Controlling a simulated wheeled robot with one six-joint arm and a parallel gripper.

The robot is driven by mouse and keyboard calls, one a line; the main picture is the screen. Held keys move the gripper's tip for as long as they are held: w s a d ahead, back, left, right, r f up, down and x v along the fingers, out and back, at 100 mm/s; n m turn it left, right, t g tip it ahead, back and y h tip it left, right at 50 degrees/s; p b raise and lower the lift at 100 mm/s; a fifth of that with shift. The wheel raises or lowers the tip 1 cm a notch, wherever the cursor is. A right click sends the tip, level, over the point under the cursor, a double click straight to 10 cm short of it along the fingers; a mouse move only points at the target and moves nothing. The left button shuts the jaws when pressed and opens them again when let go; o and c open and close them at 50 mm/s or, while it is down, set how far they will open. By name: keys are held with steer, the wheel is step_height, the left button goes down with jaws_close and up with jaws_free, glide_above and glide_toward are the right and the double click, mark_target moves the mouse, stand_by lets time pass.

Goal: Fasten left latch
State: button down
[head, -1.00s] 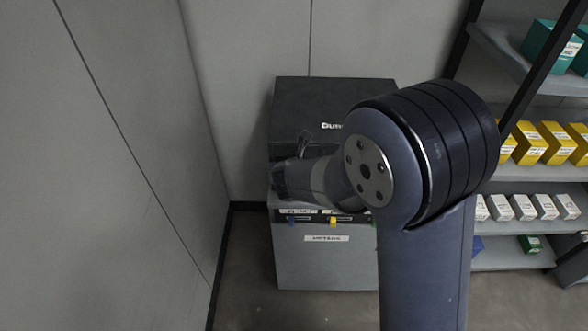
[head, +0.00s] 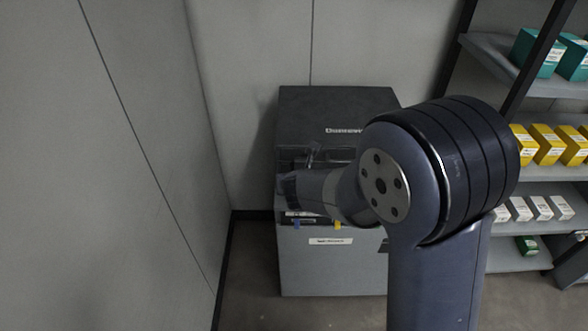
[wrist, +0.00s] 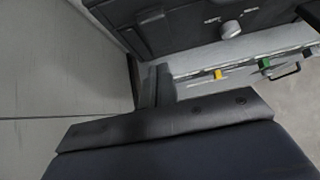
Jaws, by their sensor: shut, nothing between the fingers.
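My gripper (head: 312,157) is small and dark in the head view, over the left part of the case in front of the lid. It is shut and holds nothing. Whether it touches the case cannot be told. In the wrist view a grey bar and dark body of mine fill the bottom, and the case (wrist: 165,32) shows beyond. I cannot pick out the left latch; my wrist and forearm hide much of the case front.
Blue (head: 297,225) and yellow (head: 313,225) tabs sit on the cabinet's upper front. The wrist view also shows a yellow tab (wrist: 217,74), a green one (wrist: 264,63) and a handle (wrist: 287,71). A wall stands close on the left. A shelf (head: 520,175) with boxes stands right.

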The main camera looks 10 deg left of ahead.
step_height(320, 180, up, 9)
steer(key=s+p, duration=0.1)
steer(key=p, duration=0.3)
steer(key=shift+s+d+r, duration=0.2)
steer(key=shift+s+d, duration=0.05)
steer(key=shift+s, duration=0.15)
steer(key=shift+f, duration=0.1)
